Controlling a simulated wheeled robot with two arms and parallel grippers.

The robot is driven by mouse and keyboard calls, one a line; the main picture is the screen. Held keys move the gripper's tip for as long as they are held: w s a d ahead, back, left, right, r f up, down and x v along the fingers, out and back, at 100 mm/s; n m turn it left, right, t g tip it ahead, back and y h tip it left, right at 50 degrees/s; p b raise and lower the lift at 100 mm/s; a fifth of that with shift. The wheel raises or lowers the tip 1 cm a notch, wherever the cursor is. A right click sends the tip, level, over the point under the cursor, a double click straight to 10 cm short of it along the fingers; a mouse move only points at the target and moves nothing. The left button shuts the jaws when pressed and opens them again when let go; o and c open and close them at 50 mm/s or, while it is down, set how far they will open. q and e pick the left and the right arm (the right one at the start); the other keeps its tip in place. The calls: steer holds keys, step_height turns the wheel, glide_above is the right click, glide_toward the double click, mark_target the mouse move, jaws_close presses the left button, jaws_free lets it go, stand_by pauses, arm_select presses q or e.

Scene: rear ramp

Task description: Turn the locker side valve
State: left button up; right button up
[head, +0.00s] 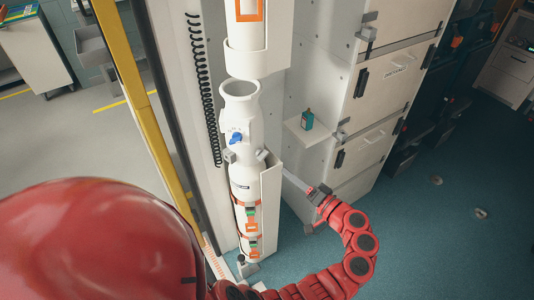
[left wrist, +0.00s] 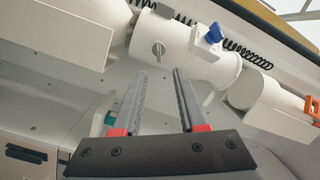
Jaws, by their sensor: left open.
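A white upright cylinder (head: 240,105) stands in a wall bracket in the head view. It bears a blue valve handle (head: 236,138), and a small grey fitting (head: 262,155) on its locker-facing side. In the left wrist view a grey round knob with a raised bar (left wrist: 158,50) faces me on the white cylinder (left wrist: 180,50), with the blue handle (left wrist: 214,35) to its right. My left gripper (head: 298,182) is right of the cylinder, pointing towards it. Its open fingers (left wrist: 159,73) are empty, with the grey knob ahead between their tips, apparently apart from it. My right gripper is not in view.
White lockers (head: 390,70) with dark handles stand on the right. A small teal bottle (head: 307,120) sits on a ledge between the lockers and the cylinder. A black coiled cord (head: 200,80) hangs left of the cylinder, beside a yellow post (head: 140,95). Blue floor (head: 440,220) is open at lower right.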

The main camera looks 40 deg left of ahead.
mark_target(266, 156)
arm_select(q)
steer(key=p+x, duration=0.1)
steer(key=x, duration=1)
steer(key=shift+p, duration=0.35)
steer(key=shift+d, duration=0.15)
steer(key=shift+c, duration=0.2)
steer(key=shift+w, duration=0.1)
jaws_close()
